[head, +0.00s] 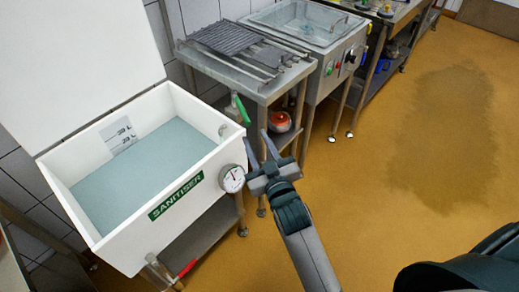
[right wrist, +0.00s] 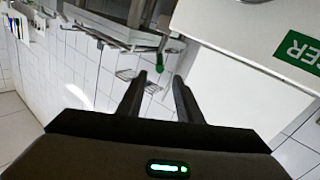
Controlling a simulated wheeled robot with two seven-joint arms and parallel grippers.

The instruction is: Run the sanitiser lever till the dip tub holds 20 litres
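The white dip tub (head: 213,158), labelled SANITISER, stands at the left and holds grey-blue liquid (head: 145,165). A level scale (head: 119,135) is on its inner back wall; the liquid surface lies close to its lower mark, and the exact reading is too small to tell. A green lever (head: 241,109) stands by the tub's right end; green also shows in the right wrist view (right wrist: 172,54). My right gripper (head: 260,138) is open and empty, its fingers spread, near the tub's front right corner and apart from the lever. My left gripper is not in view.
A round dial (head: 231,178) is on the tub's front right corner. A red-handled valve (head: 187,268) sits below the tub. A steel table with a grey rack (head: 227,38) and a sink unit (head: 310,28) stand behind. The ochre floor (head: 375,200) is clear, with a dark wet-looking patch.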

